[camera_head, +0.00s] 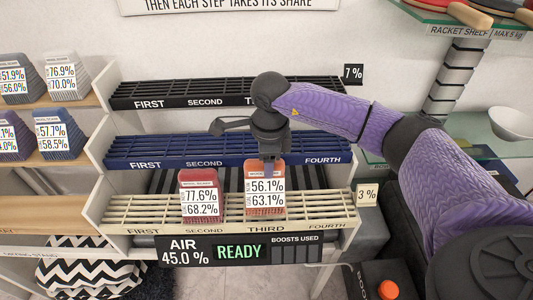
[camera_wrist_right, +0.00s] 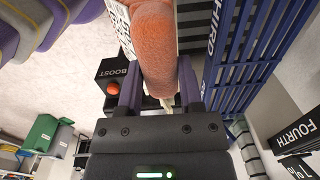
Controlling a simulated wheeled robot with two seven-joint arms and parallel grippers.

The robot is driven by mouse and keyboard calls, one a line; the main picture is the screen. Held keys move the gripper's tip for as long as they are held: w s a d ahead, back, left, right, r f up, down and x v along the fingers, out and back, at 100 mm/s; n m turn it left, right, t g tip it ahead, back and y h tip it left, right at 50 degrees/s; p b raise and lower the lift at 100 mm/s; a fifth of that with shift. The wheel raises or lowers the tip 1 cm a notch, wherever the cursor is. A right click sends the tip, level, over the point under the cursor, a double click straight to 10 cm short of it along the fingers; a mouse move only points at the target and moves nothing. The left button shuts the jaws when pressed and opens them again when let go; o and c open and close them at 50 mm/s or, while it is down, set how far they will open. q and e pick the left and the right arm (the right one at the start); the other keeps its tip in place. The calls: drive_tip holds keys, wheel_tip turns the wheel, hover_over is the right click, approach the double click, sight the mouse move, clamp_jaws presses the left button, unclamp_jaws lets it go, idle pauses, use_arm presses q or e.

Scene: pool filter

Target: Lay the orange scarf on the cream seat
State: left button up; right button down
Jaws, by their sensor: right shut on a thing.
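The orange scarf (camera_head: 265,172), a fuzzy upright block with a label reading 56.1% and 63.1%, is at the cream slatted rack (camera_head: 130,210), above the word THIRD. My right gripper (camera_head: 269,160) comes down from above and is shut on its top. In the right wrist view the orange scarf (camera_wrist_right: 157,60) sits between the two fingers (camera_wrist_right: 160,95). I cannot tell whether its lower end touches the cream slats. My left gripper is not in view.
A red block (camera_head: 200,180) labelled 77.6% stands on the cream rack to the left. A blue rack (camera_head: 225,150) and a black rack (camera_head: 200,92) lie behind. Shelves of grey and blue blocks (camera_head: 62,75) stand at left. A READY display (camera_head: 240,252) is in front.

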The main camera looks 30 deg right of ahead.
wheel_tip(320, 180, down, 2)
drive_tip(key=shift+d+f+b, duration=0.1)
drive_tip(key=shift+f+b, duration=0.05)
drive_tip(key=shift+b, duration=0.2)
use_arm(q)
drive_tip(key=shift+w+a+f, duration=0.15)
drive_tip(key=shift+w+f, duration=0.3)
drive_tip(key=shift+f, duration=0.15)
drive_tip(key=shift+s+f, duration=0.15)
use_arm(e)
drive_tip(key=shift+f, duration=0.1)
drive_tip(key=shift+f, duration=0.1)
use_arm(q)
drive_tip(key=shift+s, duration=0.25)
use_arm(e)
drive_tip(key=shift+c, duration=0.8)
unclamp_jaws()
wheel_tip(320, 180, up, 10)
drive_tip(key=p, duration=0.3)
drive_tip(key=shift+s+f, duration=0.15)
drive_tip(key=shift+f, duration=0.05)
drive_tip(key=shift+r, duration=0.2)
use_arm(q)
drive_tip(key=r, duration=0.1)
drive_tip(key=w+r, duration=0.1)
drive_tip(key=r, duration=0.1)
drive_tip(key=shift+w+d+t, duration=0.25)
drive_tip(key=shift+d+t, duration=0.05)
